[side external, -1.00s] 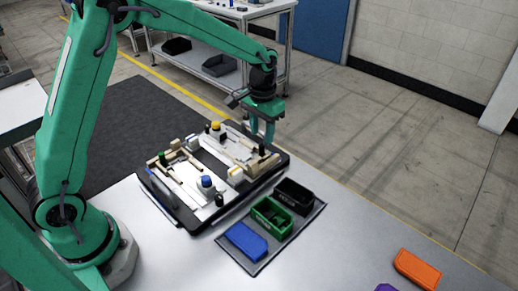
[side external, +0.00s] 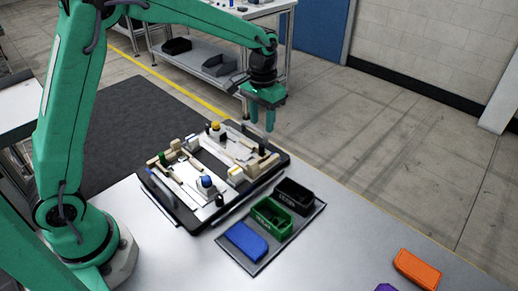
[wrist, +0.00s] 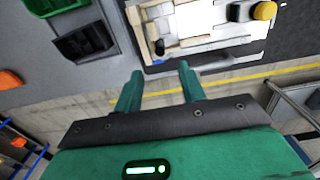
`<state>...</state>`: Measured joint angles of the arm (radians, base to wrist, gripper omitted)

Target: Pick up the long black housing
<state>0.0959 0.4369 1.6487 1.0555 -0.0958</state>
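The long black housing (side external: 294,195) is an open-topped black box on the dark tray (side external: 262,253), at the tray's far end beside the green housing (side external: 270,216). In the wrist view the black housing (wrist: 85,42) lies at upper left, next to the partly cut-off green housing (wrist: 50,5). My gripper (side external: 261,121) is open and empty, raised above the far right corner of the pallet fixture (side external: 285,160). In the wrist view my gripper's two fingertips (wrist: 161,71) are apart, to the right of the black housing and below the fixture.
A blue housing (side external: 247,240) lies at the tray's near end. An orange part (side external: 417,269) and a partly cut-off purple part (side external: 385,288) lie at the lower right of the table. Bare table lies right of the tray. The fixture carries several small parts and stands close to the tray.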

